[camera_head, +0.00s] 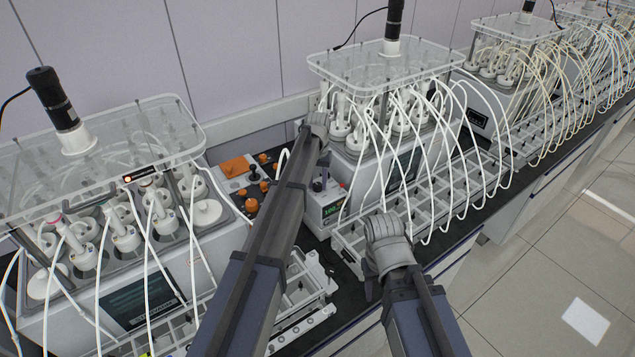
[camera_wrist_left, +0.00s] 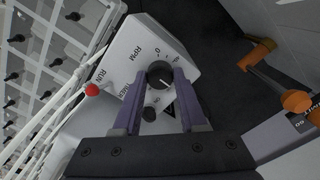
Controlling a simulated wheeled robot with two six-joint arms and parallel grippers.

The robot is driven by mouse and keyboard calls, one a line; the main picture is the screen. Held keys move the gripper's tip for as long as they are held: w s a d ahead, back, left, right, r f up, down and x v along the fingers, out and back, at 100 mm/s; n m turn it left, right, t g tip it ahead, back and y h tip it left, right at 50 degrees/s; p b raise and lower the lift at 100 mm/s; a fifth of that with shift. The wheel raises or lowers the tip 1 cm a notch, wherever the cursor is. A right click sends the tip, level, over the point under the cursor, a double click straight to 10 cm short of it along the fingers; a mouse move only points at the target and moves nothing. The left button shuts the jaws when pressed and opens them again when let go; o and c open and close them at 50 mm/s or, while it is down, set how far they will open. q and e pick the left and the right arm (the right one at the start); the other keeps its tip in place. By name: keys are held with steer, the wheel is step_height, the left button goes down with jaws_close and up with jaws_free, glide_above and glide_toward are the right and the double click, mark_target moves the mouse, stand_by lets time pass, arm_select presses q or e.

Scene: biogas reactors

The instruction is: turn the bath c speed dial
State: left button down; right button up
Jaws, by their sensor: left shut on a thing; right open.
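A small white controller box (camera_head: 330,206) with a lit green display stands on the bench between two reactor units. In the left wrist view its sloped panel (camera_wrist_left: 141,42) shows an RPM scale, RUN and TIMER lettering, a red button (camera_wrist_left: 92,89) and a black speed dial (camera_wrist_left: 160,72). My left gripper (camera_wrist_left: 164,79) is shut on this dial, one purple finger on each side. No bath letter is readable.
A smaller black knob (camera_wrist_left: 150,113) lies close beside the left finger. Tubed reactor baths (camera_head: 120,235) stand at the left and along the bench to the right. White racks (camera_head: 300,290) line the front edge.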

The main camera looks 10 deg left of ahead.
mark_target(317, 185)
arm_select(q)
steer(key=shift+m, duration=1.1)
steer(key=shift+c, duration=2.3)
jaws_free()
steer(key=shift+r, duration=0.1)
step_height(317, 185, up, 8)
steer(key=p, duration=0.8)
steer(key=shift+f, duration=0.2)
